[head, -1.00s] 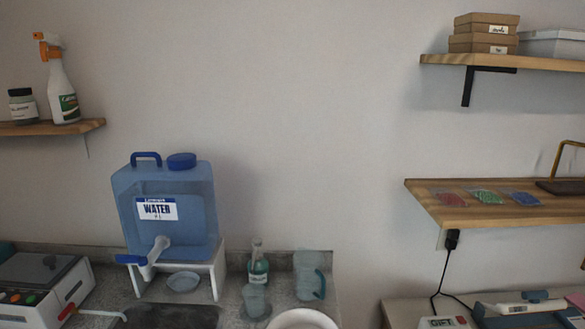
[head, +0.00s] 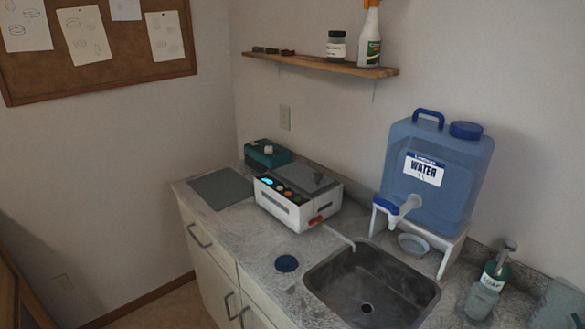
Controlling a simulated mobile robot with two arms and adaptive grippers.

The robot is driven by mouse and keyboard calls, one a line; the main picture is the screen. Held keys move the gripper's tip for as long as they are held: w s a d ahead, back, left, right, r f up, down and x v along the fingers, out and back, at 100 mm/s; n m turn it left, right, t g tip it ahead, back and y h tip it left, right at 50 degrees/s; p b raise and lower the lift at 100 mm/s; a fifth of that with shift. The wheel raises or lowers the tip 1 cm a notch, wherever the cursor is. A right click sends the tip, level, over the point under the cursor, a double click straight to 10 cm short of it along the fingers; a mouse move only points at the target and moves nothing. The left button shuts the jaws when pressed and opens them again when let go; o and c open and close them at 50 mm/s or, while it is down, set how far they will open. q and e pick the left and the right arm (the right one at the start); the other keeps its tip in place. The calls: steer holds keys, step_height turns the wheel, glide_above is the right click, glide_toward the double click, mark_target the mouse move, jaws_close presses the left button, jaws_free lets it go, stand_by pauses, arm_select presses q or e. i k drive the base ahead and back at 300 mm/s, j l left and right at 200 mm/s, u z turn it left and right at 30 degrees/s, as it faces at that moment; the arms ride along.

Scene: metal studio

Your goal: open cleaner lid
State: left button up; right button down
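A white box-shaped machine (head: 290,207), which looks like the cleaner, stands on the counter left of the sink. Its front has a dark panel with several coloured buttons and a small blue-lit display, and a red part shows at its lower right. A grey lid (head: 302,177) with a small dark knob lies flat on its top and looks closed. Neither of my grippers shows in the head view.
A sink (head: 372,286) is right of the machine, with a blue water container (head: 437,175) on a white stand behind it. A grey mat (head: 221,188), a teal box (head: 267,154) and a dark round item (head: 286,263) are nearby. A shelf (head: 320,66) hangs above.

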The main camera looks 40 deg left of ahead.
mark_target(311, 182)
steer(key=j+u, duration=0.1)
steer(key=u, duration=1.1)
steer(key=z, duration=0.15)
steer(key=i, duration=0.05)
